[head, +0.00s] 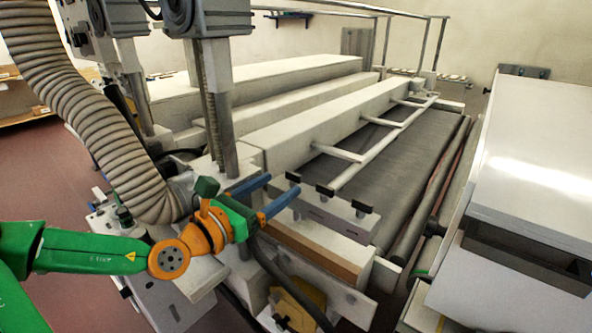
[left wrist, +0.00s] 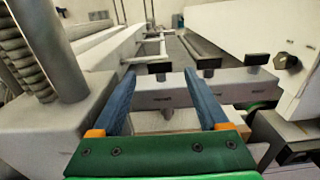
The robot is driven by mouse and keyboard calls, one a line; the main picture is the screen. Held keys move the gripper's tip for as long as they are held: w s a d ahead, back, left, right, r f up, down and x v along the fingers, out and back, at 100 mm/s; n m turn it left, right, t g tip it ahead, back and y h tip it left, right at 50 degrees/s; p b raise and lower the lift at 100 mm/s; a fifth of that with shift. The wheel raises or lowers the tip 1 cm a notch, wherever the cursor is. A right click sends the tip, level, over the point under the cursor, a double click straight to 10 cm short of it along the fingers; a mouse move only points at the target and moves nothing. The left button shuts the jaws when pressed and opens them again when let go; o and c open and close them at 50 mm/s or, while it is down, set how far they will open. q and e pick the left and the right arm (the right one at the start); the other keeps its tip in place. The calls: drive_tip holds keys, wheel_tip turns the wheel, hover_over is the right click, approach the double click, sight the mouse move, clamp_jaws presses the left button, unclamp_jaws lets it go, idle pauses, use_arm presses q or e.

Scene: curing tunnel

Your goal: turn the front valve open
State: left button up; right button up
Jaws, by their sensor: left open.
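Three black valve handles sit in a row on a pale grey block (head: 335,218) at the end of the conveyor: left (head: 293,177), middle (head: 325,190) and right (head: 362,206). All three look turned alike. No label shows which is the front valve. My left gripper (head: 283,185), with blue fingers, is open and empty, close to the left handle. In the left wrist view that handle (left wrist: 160,68) appears between the fingertips (left wrist: 159,73); I cannot tell whether they reach around it. The middle (left wrist: 209,64) and right (left wrist: 257,59) handles are outside the fingers. My right gripper is not in view.
A grey post (head: 218,110) and a ribbed hose (head: 85,120) stand close left of my left gripper. The dark conveyor belt (head: 400,165) and a white rail (head: 385,145) lie behind the block. A white cabinet (head: 535,160) stands at right.

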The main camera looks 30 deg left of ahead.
sight(292, 178)
use_arm(q)
drive_tip(key=w+p, duration=0.3)
drive_tip(key=w, duration=0.2)
drive_tip(key=shift+w+d, duration=0.15)
drive_tip(key=shift+w+f, duration=0.1)
drive_tip(key=shift+w, duration=0.2)
